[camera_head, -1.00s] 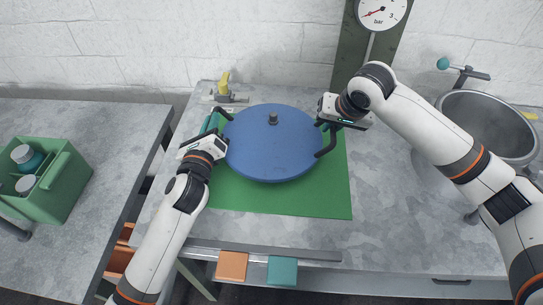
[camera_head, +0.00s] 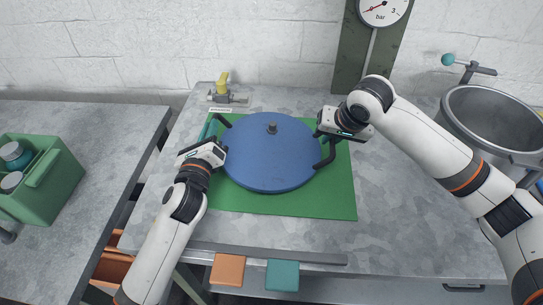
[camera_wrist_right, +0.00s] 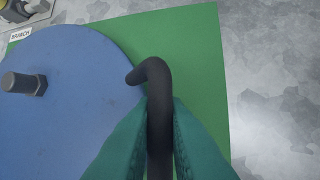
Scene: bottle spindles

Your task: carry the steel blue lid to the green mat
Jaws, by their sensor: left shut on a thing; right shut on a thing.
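The steel blue lid (camera_head: 268,165) is a wide round disc with a dark knob in its middle and dark side handles. It lies flat over the green mat (camera_head: 310,203); I cannot tell whether it touches. My left gripper (camera_head: 220,150) is shut on the lid's left handle, mostly hidden by the gripper. My right gripper (camera_head: 324,132) is shut on the right handle. In the right wrist view, the teal fingers of my right gripper (camera_wrist_right: 160,130) clasp the dark handle (camera_wrist_right: 155,85) beside the lid (camera_wrist_right: 75,110), with the mat (camera_wrist_right: 205,60) beneath.
A yellow-handled valve (camera_head: 222,90) stands behind the mat. A steel vessel (camera_head: 490,120) is at the right. A green caddy with jars (camera_head: 60,188) stands on the left bench. Orange (camera_head: 228,270) and teal (camera_head: 282,275) pads sit at the front edge. The counter right of the mat is bare.

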